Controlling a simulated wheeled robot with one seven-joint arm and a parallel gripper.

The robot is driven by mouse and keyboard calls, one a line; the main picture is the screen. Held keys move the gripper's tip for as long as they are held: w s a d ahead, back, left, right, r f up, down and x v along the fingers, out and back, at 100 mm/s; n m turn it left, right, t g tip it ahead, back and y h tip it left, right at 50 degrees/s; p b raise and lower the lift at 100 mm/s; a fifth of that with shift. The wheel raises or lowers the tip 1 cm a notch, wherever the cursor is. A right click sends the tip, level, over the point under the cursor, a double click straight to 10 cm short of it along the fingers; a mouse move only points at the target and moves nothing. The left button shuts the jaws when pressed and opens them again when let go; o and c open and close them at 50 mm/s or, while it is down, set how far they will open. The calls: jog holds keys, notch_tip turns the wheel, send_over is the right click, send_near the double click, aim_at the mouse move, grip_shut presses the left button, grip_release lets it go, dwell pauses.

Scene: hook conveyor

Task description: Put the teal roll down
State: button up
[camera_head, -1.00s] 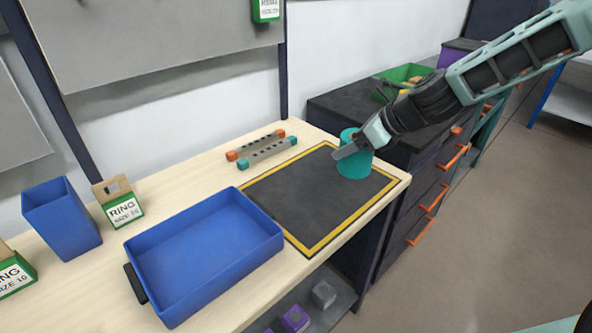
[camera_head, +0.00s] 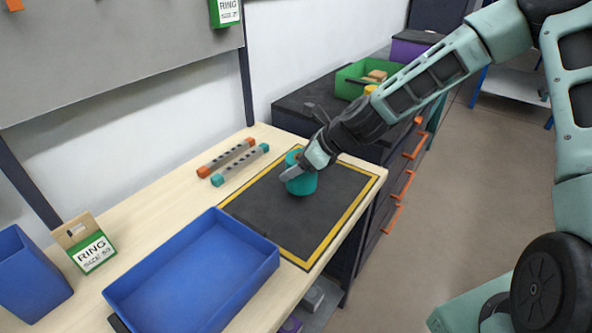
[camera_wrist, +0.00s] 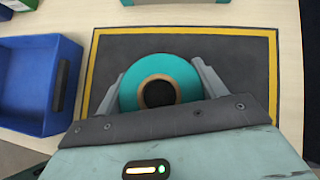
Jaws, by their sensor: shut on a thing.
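The teal roll (camera_head: 303,184) is at the black mat (camera_head: 269,217) with the yellow border, over its back part in the head view. My gripper (camera_head: 293,169) is shut on the roll, with one finger showing across its near side. In the wrist view the roll (camera_wrist: 160,83) is seen end-on, with a tan core around a dark hole. The gripper fingers (camera_wrist: 159,86) lie on either side of it. The roll looks upright. I cannot tell whether its bottom touches the mat (camera_wrist: 245,60).
A blue tray (camera_head: 190,275) stands left of the mat, with a blue bin (camera_head: 28,277) and a RING box (camera_head: 84,243) farther left. Two bars with coloured ends (camera_head: 240,165) lie behind the mat. A dark drawer cabinet (camera_head: 290,104) adjoins the table. The mat's front half is clear.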

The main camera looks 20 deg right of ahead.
jog(key=shift+f, duration=1)
jog(key=shift+f, duration=0.1)
jog(key=o, duration=1.2)
